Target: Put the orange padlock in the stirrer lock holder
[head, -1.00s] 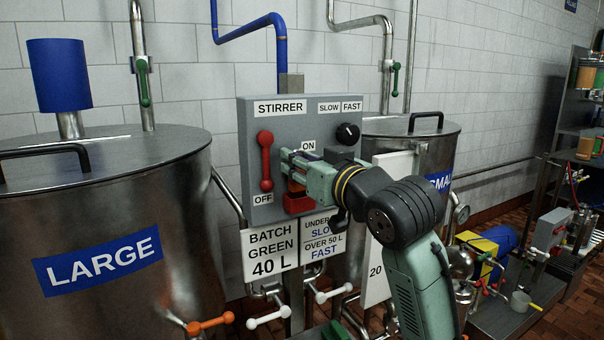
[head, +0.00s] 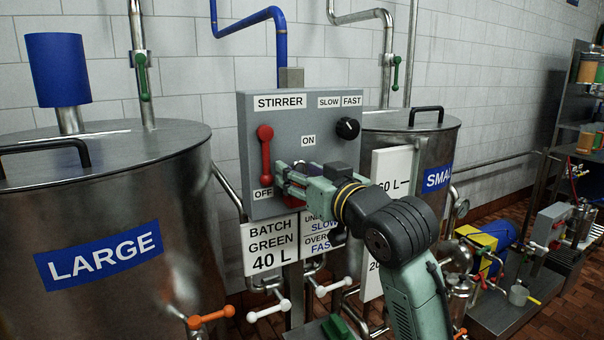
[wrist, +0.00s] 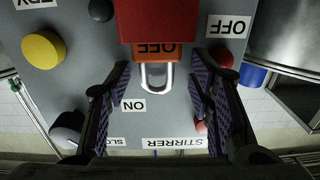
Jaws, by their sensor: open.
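The orange padlock (wrist: 146,55) shows in the wrist view, which sees the panel upside down. Its silver shackle points toward the ON label. The rest of its body is hidden behind the red box-like holder (wrist: 157,20) on the stirrer panel, so it appears to sit in that holder; I cannot see how deep. My gripper (wrist: 158,75) is open, with one finger on each side of the shackle and a gap to both. In the head view my gripper (head: 284,178) is at the panel's lower middle and covers the padlock and most of the holder.
The grey stirrer panel (head: 285,115) carries a red lever (head: 265,155) just left of my gripper and a black dial (head: 348,128) at upper right. A BATCH GREEN 40 L sign (head: 270,246) hangs below. Large (head: 100,215) and small (head: 432,145) steel tanks stand either side.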

